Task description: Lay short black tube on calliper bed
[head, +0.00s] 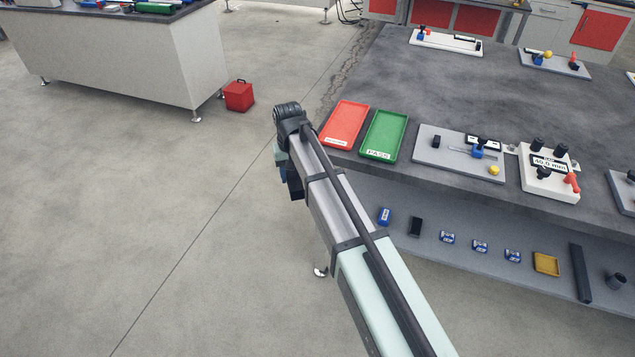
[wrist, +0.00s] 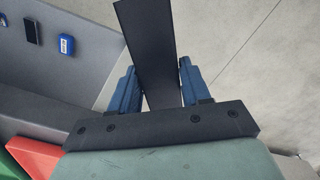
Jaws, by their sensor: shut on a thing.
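My gripper (wrist: 157,75) has its two blue fingers shut on a black, flat-faced tube (wrist: 147,30). In the wrist view the tube points away from the palm and runs out of the top edge, so its far end is hidden. In the head view my gripper (head: 281,158) is mostly hidden behind my arm, left of the bench and over the floor. A grey plate (head: 431,157) on the bench carries a slotted rail, a black block, a blue slider and a small display; it looks like the calliper bed. No tube lies on it.
A red tray (head: 344,125) and a green PASS tray (head: 384,135) lie left of the plate. A white box (head: 549,185) reading 40.0 mm stands to its right. The lower shelf (head: 470,215) holds a black block (head: 415,227), blue pieces, a yellow tray and a long black bar (head: 580,272).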

